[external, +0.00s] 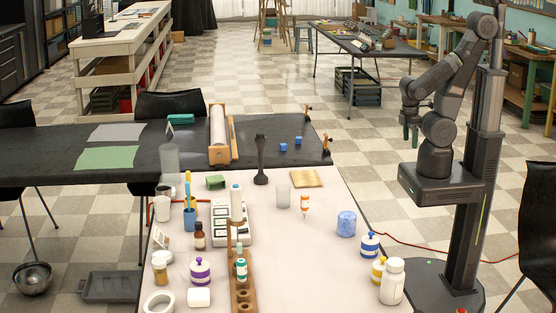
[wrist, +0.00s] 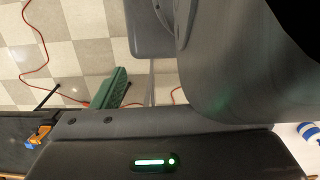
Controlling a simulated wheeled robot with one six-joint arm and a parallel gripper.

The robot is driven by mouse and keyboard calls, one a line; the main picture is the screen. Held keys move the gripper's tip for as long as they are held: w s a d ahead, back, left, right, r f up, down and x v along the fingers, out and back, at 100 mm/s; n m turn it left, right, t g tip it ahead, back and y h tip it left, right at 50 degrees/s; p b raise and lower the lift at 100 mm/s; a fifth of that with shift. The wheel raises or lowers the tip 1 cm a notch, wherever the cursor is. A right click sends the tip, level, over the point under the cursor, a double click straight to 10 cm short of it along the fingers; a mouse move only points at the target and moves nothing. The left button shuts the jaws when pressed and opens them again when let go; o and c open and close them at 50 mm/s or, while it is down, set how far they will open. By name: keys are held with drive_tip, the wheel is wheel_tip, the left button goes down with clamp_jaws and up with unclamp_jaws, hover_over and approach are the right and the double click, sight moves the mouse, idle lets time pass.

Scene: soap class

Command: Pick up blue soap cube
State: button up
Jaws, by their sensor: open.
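Two small blue cubes lie close together on the black tabletop near its right end in the external view: one on the left (external: 283,147) and one slightly farther back on the right (external: 298,140). I cannot tell from here which is soap. My gripper (external: 410,135) hangs well to the right of them, beyond the table edge, over the floor, with its green fingers pointing down. It is open and touches nothing. In the wrist view one green finger (wrist: 110,88) shows, and my own links cover much of the picture.
Orange clamps (external: 327,143) stand at the black table's (external: 285,161) right edge. A dark stand (external: 261,160) and a white roll (external: 219,132) are left of the cubes. The pale front table (external: 285,250) holds bottles and a blue candle-like cylinder (external: 346,224). The floor between is clear.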

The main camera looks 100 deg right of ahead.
drive_tip(key=shift+f, duration=0.1)
drive_tip(key=shift+c, duration=1.4)
